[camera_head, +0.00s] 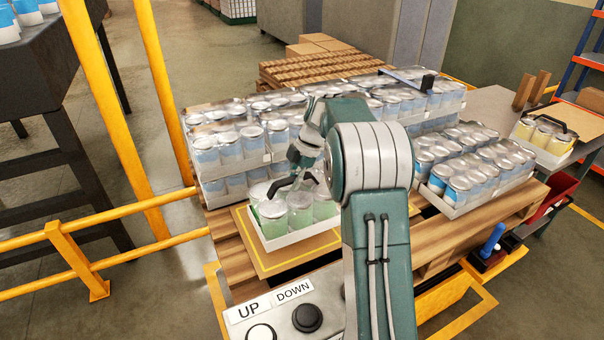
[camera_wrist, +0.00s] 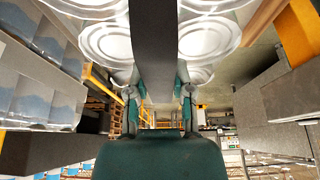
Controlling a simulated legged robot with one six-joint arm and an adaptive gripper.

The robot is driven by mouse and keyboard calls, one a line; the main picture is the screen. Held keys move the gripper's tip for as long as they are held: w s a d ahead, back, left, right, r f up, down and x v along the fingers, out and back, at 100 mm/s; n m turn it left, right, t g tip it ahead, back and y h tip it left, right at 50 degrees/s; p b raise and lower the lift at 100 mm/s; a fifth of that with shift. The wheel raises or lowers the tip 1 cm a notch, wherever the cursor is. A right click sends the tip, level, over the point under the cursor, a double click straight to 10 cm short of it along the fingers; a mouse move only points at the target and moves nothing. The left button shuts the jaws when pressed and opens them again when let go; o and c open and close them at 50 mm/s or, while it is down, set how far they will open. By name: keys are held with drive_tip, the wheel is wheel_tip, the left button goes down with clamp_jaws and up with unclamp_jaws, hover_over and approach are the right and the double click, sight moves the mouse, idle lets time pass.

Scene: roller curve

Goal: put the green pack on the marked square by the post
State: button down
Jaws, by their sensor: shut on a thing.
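The green pack (camera_head: 272,232) is a white tray of green cans with silver lids and a dark handle. My gripper (camera_head: 296,176) is above it, shut on the handle. In the wrist view the handle (camera_wrist: 154,60) runs between the fingers, with silver can lids (camera_wrist: 105,42) on both sides. The pack is over a brown square with a yellow outline (camera_head: 268,262) on the pallet's near left corner. I cannot tell whether the tray touches it. My arm hides the pack's right side. A yellow post (camera_head: 165,90) stands to the left.
Stacked blue-and-white can packs (camera_head: 225,150) stand close behind and left of the green pack. Another blue pack (camera_head: 470,185) is on the pallet at right. A yellow-can pack (camera_head: 545,135) sits on a side table. Yellow rails (camera_head: 120,220) and an UP/DOWN panel (camera_head: 270,312) are nearby.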

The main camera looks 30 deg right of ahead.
sight(289, 189)
drive_tip(key=x, duration=0.4)
drive_tip(key=shift+w+f, duration=0.15)
drive_tip(key=shift+w, duration=0.2)
drive_tip(key=shift+f, duration=0.4)
drive_tip(key=c, duration=0.5)
unclamp_jaws()
drive_tip(key=shift+f, duration=0.1)
